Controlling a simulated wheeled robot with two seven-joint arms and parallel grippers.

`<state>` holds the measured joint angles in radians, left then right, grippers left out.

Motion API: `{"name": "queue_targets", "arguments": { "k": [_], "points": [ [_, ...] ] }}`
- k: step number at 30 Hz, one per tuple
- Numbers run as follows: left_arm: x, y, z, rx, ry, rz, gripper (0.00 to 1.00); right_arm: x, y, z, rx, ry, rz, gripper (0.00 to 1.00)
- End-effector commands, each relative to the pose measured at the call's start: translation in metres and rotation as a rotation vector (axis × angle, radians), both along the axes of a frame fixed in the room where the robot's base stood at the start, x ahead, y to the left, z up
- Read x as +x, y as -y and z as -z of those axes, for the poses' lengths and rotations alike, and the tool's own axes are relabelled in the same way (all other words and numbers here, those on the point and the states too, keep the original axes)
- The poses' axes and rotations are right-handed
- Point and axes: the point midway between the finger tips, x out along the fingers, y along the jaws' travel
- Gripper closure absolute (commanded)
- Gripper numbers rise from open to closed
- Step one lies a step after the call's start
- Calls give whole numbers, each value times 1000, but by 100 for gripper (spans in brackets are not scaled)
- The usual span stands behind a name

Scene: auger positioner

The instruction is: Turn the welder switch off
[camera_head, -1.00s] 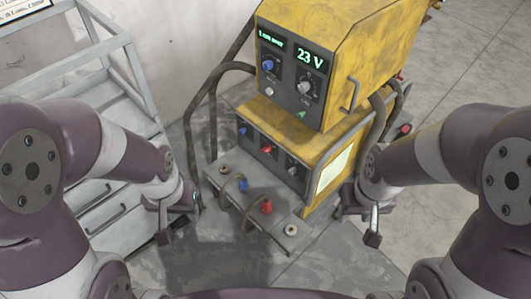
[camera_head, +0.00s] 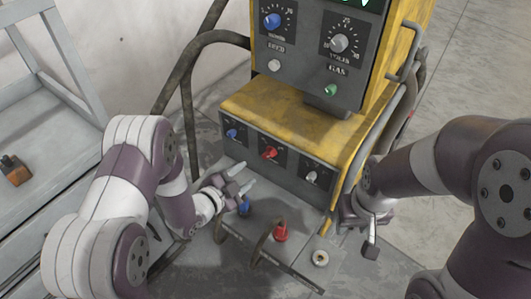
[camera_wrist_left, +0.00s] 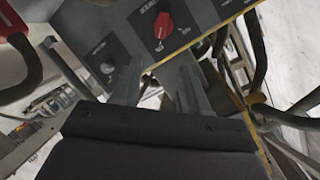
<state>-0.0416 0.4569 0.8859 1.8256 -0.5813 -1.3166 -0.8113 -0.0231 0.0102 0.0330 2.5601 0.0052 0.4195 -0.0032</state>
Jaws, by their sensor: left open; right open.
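The yellow welder (camera_head: 290,110) stands ahead with a grey control face. Its lower panel carries a blue knob (camera_head: 232,133), a red knob (camera_head: 269,153) and a pale grey knob (camera_head: 311,176); no label marks which is the on/off switch. My left gripper (camera_head: 244,176) is open and empty, in front of and below the lower panel. In the left wrist view its fingers (camera_wrist_left: 158,85) are apart, below the red knob (camera_wrist_left: 164,22) and a grey knob (camera_wrist_left: 108,67), with nothing between them. My right gripper (camera_head: 362,226) is open and empty, right of the welder.
The upper panel has a blue dial (camera_head: 272,21), a grey dial (camera_head: 339,42) and a green button (camera_head: 331,90). Blue (camera_head: 245,204) and red (camera_head: 281,231) connectors stand on the front base, close to my left gripper. Thick hoses curve at the left. A grey cart (camera_head: 30,150) stands further left.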

Motion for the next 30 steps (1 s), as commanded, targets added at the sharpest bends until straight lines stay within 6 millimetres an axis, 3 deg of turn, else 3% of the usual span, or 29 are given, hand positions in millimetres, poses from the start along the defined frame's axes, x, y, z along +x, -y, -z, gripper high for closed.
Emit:
{"name": "queue_targets", "arguments": {
  "k": [15,27,28,30],
  "points": [
    [85,61,32,9,5,1,56,0,0,24,0,-1,0,57],
    [98,69,34,9,4,-1,56,0,0,26,0,-1,0,57],
    [98,69,34,10,4,-2,59,0,0,26,0,-1,0,57],
    [98,69,34,10,4,-2,82,0,0,26,0,-1,0,57]
  ]
}}
